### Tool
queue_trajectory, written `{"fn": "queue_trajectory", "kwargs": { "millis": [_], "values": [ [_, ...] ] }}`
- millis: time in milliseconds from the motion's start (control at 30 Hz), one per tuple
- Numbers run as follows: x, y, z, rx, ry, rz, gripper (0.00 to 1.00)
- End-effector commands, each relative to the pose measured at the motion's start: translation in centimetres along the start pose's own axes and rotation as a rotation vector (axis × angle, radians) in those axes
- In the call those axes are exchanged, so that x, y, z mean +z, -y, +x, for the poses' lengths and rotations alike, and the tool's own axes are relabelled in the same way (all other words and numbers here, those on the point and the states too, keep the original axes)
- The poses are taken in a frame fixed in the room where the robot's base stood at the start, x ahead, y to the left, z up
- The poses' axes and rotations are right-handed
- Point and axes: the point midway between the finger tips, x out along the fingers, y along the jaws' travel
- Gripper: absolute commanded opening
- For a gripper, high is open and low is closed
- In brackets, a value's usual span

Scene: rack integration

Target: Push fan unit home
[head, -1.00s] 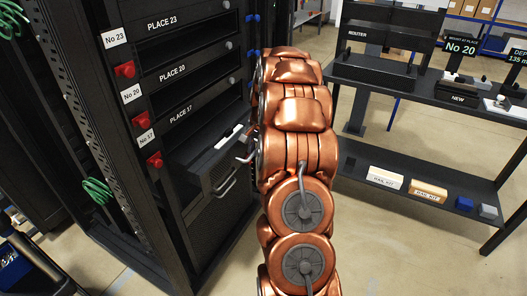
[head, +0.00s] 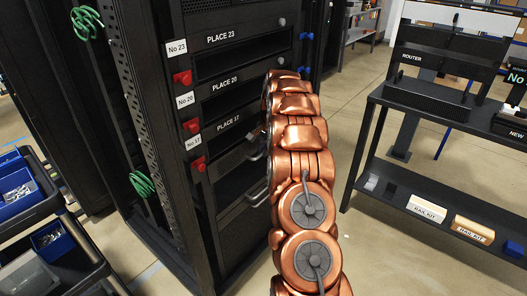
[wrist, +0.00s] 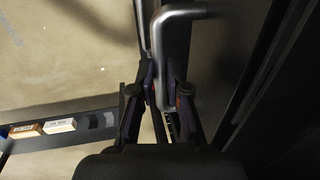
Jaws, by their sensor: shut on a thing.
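The fan unit (head: 238,192) shows in the head view as a dark box low in the rack, below the PLACE 17 label. Metal handles show at its front, and my copper arm hides part of it. My gripper (wrist: 165,92) shows in the wrist view, with its two dark fingers closed around a bent grey metal handle (wrist: 166,45). How deep the unit sits in the rack cannot be told.
The black rack (head: 170,140) carries red knobs (head: 192,125) beside its numbered places. A trolley with blue bins (head: 25,195) stands at the left. A shelf table (head: 450,120) with rail kits stands at the right. Open floor lies between rack and table.

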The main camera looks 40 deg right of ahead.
Motion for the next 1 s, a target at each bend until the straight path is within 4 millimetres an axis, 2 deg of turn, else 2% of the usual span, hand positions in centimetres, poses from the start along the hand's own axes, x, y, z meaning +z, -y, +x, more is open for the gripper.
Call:
{"fn": "queue_trajectory", "kwargs": {
  "millis": [33, 67, 300, 667, 767, 1000],
  "values": [
    [0.1, -0.1, 0.1, 0.002, 0.002, 0.001, 0.0],
    [0.1, -0.1, 0.1, 0.002, 0.002, 0.001, 0.16],
    [0.1, -0.1, 0.1, 0.002, 0.001, -0.001, 0.4],
    [0.0, 0.0, -0.4, 0.0, -0.001, -0.001, 0.4],
    [0.0, 0.1, -1.4, -0.002, -0.003, -0.001, 0.4],
    [0.0, 0.1, -5.8, -0.003, -0.004, -0.002, 0.4]
  ]
}}
